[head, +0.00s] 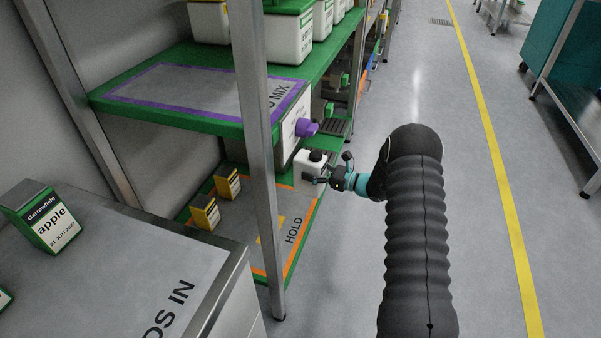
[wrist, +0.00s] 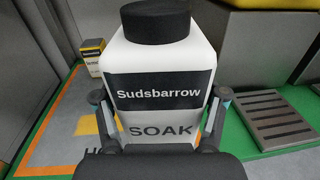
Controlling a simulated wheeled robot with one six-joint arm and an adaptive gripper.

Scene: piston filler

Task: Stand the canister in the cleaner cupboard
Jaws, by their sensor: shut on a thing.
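The canister (head: 308,163) is white with a black cap. The canister is at the aisle side of the lower shelf, near the "HOLD" area. Whether its base touches the shelf is hidden. I cannot make out a cupboard marked for cleaner.
The green upper shelf (head: 150,113) is above and to the left. A steel post (head: 262,150) stands in front. Yellow-and-black boxes (head: 206,213) stand on the lower shelf (head: 262,277). A slatted grate (wrist: 272,118) is right of the canister. The aisle floor (head: 480,260) is clear.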

